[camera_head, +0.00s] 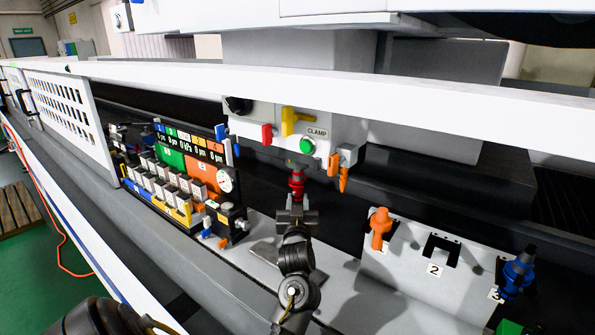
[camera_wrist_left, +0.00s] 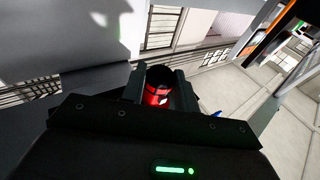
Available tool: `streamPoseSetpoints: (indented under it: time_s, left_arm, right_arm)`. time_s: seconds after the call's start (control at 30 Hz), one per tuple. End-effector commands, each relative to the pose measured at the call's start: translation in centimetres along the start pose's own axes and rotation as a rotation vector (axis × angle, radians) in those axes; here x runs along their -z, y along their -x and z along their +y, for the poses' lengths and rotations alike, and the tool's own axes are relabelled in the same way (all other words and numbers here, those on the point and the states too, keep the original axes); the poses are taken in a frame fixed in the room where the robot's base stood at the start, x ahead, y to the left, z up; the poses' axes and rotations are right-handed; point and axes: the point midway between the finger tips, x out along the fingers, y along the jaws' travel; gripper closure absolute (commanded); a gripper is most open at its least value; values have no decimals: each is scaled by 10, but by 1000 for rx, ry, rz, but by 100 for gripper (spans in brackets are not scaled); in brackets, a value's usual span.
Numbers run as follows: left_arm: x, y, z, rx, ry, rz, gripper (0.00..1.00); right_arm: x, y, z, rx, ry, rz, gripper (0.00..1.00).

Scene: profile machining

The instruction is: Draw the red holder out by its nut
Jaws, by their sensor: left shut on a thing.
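The red holder (camera_head: 297,182) hangs upright under the white clamp unit (camera_head: 345,130), just below the green button. Its top meets or nearly meets the unit's underside; I cannot tell whether it is seated inside. My left gripper (camera_head: 297,204) comes from below and is shut on the holder's lower end, where the nut sits. In the left wrist view the red holder (camera_wrist_left: 155,97) shows between the two dark fingers, with a black round part at its top. The nut itself is mostly hidden by the fingers. My right gripper is not in view.
A white rack (camera_head: 425,270) with numbered slots stands at right, with an orange holder (camera_head: 380,228) and a blue holder (camera_head: 517,272); slot 2 looks empty. An orange nozzle (camera_head: 343,180) hangs close right of the red holder. A panel of gauges (camera_head: 190,170) stands left. A long white beam crosses above.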

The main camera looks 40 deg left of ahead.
Motion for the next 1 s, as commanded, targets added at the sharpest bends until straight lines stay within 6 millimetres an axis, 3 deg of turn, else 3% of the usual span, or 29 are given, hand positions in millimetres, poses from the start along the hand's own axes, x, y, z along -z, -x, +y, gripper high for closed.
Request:
streamPoseSetpoints:
  time_s: [0.4, 1.0]
  left_arm:
    - [-15, 3, 0, 0, 1, 4, 100]
    - [-22, 4, 0, 0, 1, 3, 100]
  right_arm:
    - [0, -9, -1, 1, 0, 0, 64]
    - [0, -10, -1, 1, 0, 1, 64]
